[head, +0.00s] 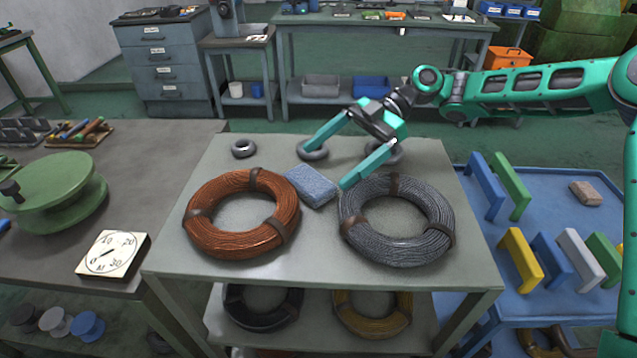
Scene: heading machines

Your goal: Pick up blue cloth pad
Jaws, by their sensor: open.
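The blue cloth pad (311,186) lies on the grey table top (240,293), in the gap between a copper wire coil (201,236) and a grey wire coil (443,207). It is a small, soft-looking block and nothing covers its top. My gripper (322,166) is open, with its two teal fingers spread wide. One fingertip shows just behind the pad and the other at its right side, near the grey coil. The fingers hold nothing. I cannot tell how high they are above the table.
Small dark rings (243,148) lie at the back of the table, one partly behind my finger. A dial block (112,254) and green reel (60,190) stand on the left bench. A blue tray table (565,310) with coloured blocks is at the right. The table's front strip is clear.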

